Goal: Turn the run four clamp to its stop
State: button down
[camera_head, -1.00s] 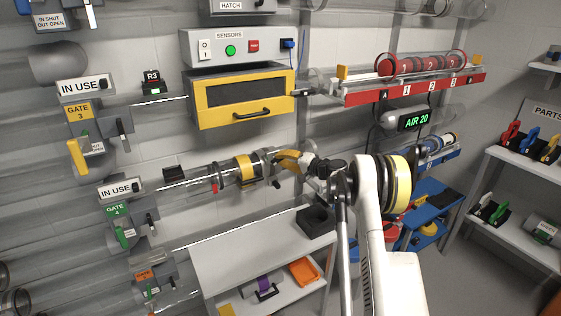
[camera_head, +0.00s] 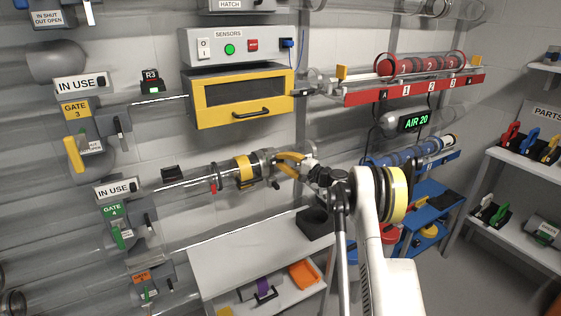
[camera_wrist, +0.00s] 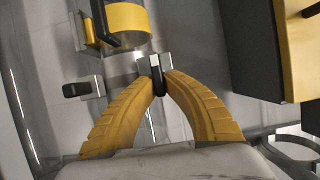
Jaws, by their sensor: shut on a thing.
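The run four tube (camera_head: 195,176) runs level along the wall from the green gate 4 (camera_head: 117,222) and carries a yellow band (camera_head: 244,168). A grey clamp (camera_head: 265,160) sits on it just right of the band. My gripper (camera_head: 277,157) reaches in from the right at the clamp. In the wrist view, my yellow fingers (camera_wrist: 160,82) are closed on a small black clamp lever (camera_wrist: 157,76), which stands on a grey metal block. The yellow band (camera_wrist: 127,18) is just above it there. The finger contact is small in the head view.
A yellow-framed box (camera_head: 240,98) hangs above the clamp. A white shelf (camera_head: 250,250) with an orange tray (camera_head: 304,273) lies below. A red-edged rack (camera_head: 410,88) and a blue rack (camera_head: 425,160) are at right, behind my arm.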

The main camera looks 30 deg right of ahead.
jog(key=c, duration=1.5)
grip_release()
jog(key=v, duration=1.2)
